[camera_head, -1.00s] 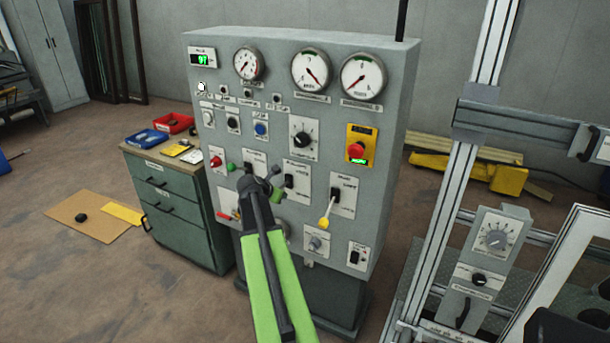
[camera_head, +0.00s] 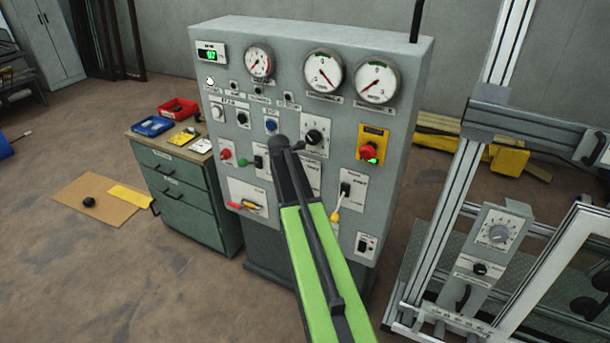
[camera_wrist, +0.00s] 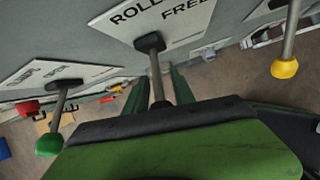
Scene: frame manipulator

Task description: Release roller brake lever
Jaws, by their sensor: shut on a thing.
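The roller brake lever (camera_wrist: 157,68) is a grey metal rod rising from a black oval base in the wrist view. Its white label plate (camera_wrist: 165,22) partly reads "ROLL" and "FREE". My gripper (camera_wrist: 156,82) has one dark green finger on each side of the rod and is shut on it. The rod's outer end is hidden by the gripper body. In the head view my gripper (camera_head: 287,150) is in front of the middle of the grey control panel (camera_head: 400,150), and my arm hides the lever there.
A green-knobbed lever (camera_wrist: 48,143) is left of my gripper, and a yellow-knobbed lever (camera_wrist: 285,67) is to the right. A red emergency button (camera_head: 368,152) is on the panel's right side. A green drawer cabinet (camera_head: 187,195) stands left of the panel; a metal frame (camera_head: 455,190) stands right.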

